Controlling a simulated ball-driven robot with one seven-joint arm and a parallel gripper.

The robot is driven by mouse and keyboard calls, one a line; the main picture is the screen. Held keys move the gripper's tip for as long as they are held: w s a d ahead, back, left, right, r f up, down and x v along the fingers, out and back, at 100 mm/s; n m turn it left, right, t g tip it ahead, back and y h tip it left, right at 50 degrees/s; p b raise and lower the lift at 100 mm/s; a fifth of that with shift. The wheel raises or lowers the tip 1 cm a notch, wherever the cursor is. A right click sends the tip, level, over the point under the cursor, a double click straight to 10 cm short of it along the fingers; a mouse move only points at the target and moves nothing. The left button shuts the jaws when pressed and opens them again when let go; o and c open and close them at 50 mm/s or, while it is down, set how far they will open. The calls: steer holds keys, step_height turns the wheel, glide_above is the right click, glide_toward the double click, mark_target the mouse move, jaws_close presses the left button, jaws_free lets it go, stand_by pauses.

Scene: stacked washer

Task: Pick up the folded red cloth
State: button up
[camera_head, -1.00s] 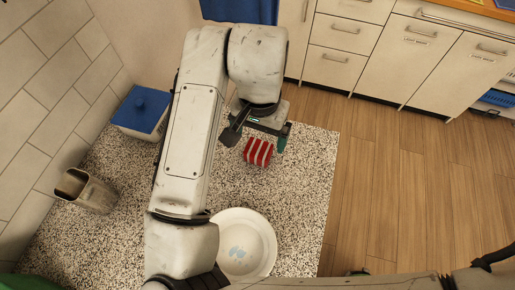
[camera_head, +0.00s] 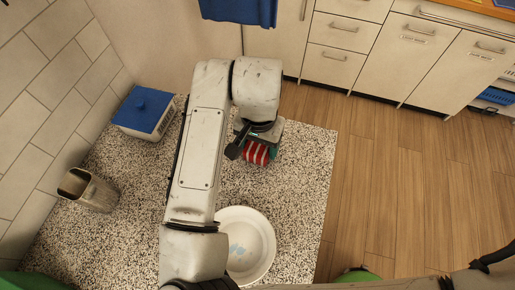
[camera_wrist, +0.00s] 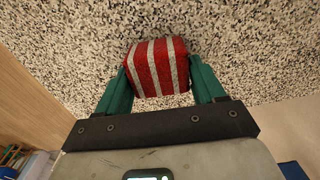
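The folded red cloth (camera_head: 257,153) has white stripes and lies on the speckled counter, partly hidden under my gripper in the head view. In the wrist view the cloth (camera_wrist: 157,68) sits between the two green fingers. My gripper (camera_wrist: 158,78) is spread around it, one finger along each side. The fingers are very close to the cloth's sides, and I cannot tell whether they touch it. In the head view my gripper (camera_head: 257,152) is low over the cloth.
A white bowl (camera_head: 262,228) with a pale blue pattern stands below the cloth in the head view. A blue-lidded box (camera_head: 145,108) and a grey-brown cup (camera_head: 88,190) are to the left. The speckled surface (camera_head: 290,190) is clear to the right of the cloth.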

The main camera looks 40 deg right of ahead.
steer(key=c, duration=0.5)
steer(key=shift+r, duration=0.1)
steer(key=shift+r, duration=0.2)
step_height(320, 180, up, 2)
steer(key=s+d+r, duration=0.1)
steer(key=s+r, duration=0.2)
steer(key=s, duration=0.1)
steer(key=s+d+r, duration=0.1)
steer(key=s+r, duration=0.3)
steer(key=s, duration=0.1)
steer(key=s+d+r, duration=0.1)
steer(key=s+r, duration=0.2)
steer(key=s, duration=0.1)
steer(key=shift+s+d+r, duration=0.2)
steer(key=shift+s+d, duration=0.05)
steer(key=shift+d, duration=0.15)
steer(key=o, duration=0.5)
steer(key=c, duration=0.4)
